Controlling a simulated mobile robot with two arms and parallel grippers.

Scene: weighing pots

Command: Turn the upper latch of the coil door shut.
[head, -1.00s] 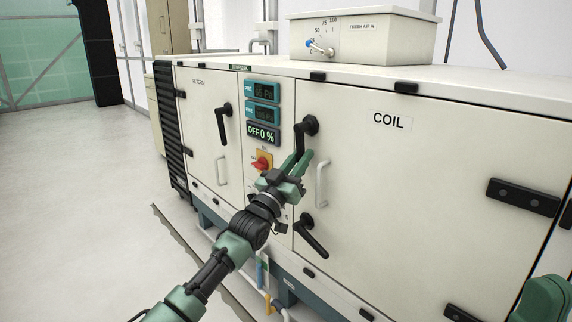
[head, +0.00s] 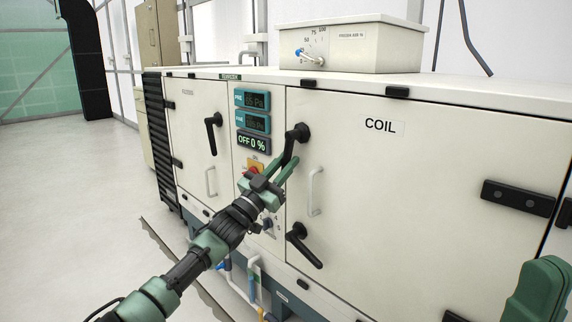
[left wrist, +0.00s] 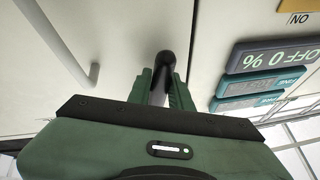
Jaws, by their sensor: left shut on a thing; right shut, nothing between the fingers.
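The coil door (head: 400,200) is a large cream panel marked COIL and looks flush with the cabinet front. Its upper latch (head: 299,132) is a black handle on a round pivot at the door's upper left, pointing down and slightly left. My left gripper (head: 282,172) is shut on the handle's lower part. In the left wrist view the black handle (left wrist: 166,62) sits between the green fingers (left wrist: 160,88); its lower end is hidden. The lower latch (head: 304,246) slants down to the right. A green part of my right arm shows at the lower right; its fingers are not visible.
A pale door pull (head: 315,192) stands just right of my left gripper. A red and yellow switch (head: 254,168) is close behind it, partly hidden. Displays (head: 253,121) sit to the left of the latch. A control box (head: 350,45) stands on top. The floor at left is clear.

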